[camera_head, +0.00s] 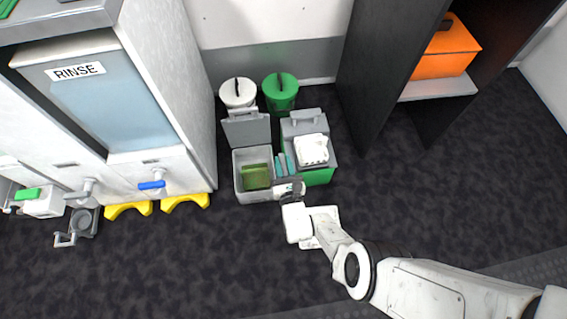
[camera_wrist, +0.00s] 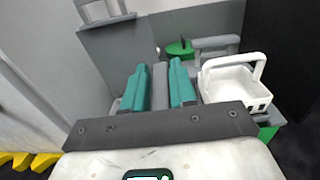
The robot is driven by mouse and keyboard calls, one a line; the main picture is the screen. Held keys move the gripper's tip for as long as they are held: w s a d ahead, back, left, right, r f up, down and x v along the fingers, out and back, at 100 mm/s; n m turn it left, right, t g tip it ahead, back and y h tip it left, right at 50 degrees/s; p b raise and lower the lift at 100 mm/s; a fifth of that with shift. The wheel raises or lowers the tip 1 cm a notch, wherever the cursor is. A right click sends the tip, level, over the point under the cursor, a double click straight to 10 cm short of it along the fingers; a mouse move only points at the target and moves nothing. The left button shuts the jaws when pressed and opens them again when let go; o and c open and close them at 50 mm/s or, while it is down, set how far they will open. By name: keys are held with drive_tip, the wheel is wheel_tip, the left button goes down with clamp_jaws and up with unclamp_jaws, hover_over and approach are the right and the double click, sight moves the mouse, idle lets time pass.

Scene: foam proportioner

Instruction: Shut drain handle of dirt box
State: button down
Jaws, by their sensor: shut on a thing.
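My gripper (camera_head: 283,164) is at the floor bins, its two teal fingers pointing down between the left grey box and the right box. In the wrist view the fingers (camera_wrist: 160,82) are shut on a narrow grey piece (camera_wrist: 160,93); I cannot tell whether it is a handle or a box edge. The left grey box (camera_head: 239,187) is open, with its lid (camera_head: 246,130) tipped back and a green inside. No box is labelled as the dirt box. Its drain handle cannot be made out clearly.
The right grey-and-green box (camera_head: 318,178) carries a white basket (camera_head: 312,150). White (camera_head: 237,93) and green (camera_head: 281,92) round bins stand behind. The RINSE tank (camera_head: 90,95) with a blue handle (camera_head: 152,185) is left. A dark shelf holds an orange case (camera_head: 446,50). Front floor is clear.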

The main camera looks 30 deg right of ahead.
drive_tip(key=shift+w+r+m+h, duration=0.1)
drive_tip(key=shift+m+h, duration=0.2)
drive_tip(key=shift+h, duration=0.1)
idle(0.5)
drive_tip(key=c, duration=1)
unclamp_jaws()
drive_tip(key=p+v, duration=0.3)
drive_tip(key=v, duration=0.8)
drive_tip(key=shift+r, duration=0.1)
